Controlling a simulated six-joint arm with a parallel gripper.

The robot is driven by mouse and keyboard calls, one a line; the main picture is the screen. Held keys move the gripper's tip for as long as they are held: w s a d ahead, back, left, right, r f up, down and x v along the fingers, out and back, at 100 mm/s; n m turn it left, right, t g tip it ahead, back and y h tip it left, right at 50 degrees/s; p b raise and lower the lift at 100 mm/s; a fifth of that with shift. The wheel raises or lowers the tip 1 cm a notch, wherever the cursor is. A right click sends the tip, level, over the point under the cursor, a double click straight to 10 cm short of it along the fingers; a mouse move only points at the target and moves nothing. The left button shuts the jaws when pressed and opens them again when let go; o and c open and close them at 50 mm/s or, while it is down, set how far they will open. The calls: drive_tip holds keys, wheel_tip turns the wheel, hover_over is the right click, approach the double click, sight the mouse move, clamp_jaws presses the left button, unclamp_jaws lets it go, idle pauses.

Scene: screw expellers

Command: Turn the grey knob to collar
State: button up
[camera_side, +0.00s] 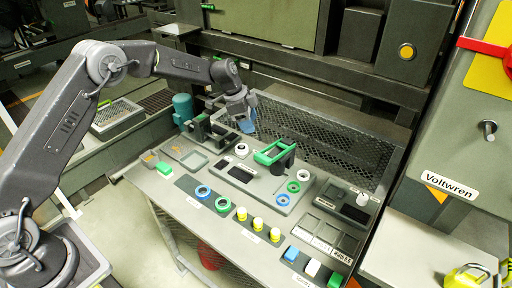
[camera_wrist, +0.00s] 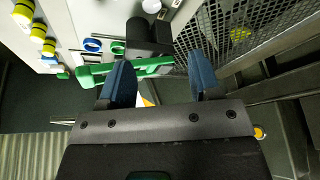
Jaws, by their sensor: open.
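A small light-grey knob (camera_side: 362,199) stands on a dark plate at the right end of the sloped console in the side view; it may be the grey knob, but its markings are too small to read. A grey peg-like knob (camera_side: 489,128) also sticks out of the upright cabinet at the far right. My gripper (camera_side: 248,116) is above the back left of the console, well left of both. In the wrist view my gripper (camera_wrist: 161,80) has its two blue fingers apart with nothing held between them. I cannot make out the word collar anywhere.
A green handle (camera_side: 270,154) on a black post rises mid-console; it shows just beyond the fingers in the wrist view (camera_wrist: 92,77). Blue and green rings, yellow buttons (camera_side: 258,223) and coloured switches line the front. A mesh guard (camera_side: 330,145) stands behind. A teal motor (camera_side: 183,107) is left.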

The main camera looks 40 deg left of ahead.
drive_tip(key=d+f+m+g, duration=0.1)
drive_tip(key=f+m, duration=0.1)
drive_tip(key=f, duration=0.2)
drive_tip(key=w+d+f+m+g, duration=0.1)
drive_tip(key=f+m, duration=0.2)
drive_tip(key=f, duration=0.1)
drive_tip(key=d+f+m+g+h, duration=0.1)
drive_tip(key=f+m, duration=0.1)
drive_tip(key=f, duration=0.2)
drive_tip(key=shift+w+d+f, duration=0.15)
drive_tip(key=shift+w+f, duration=0.05)
drive_tip(key=shift+f, duration=0.2)
drive_tip(key=c, duration=0.9)
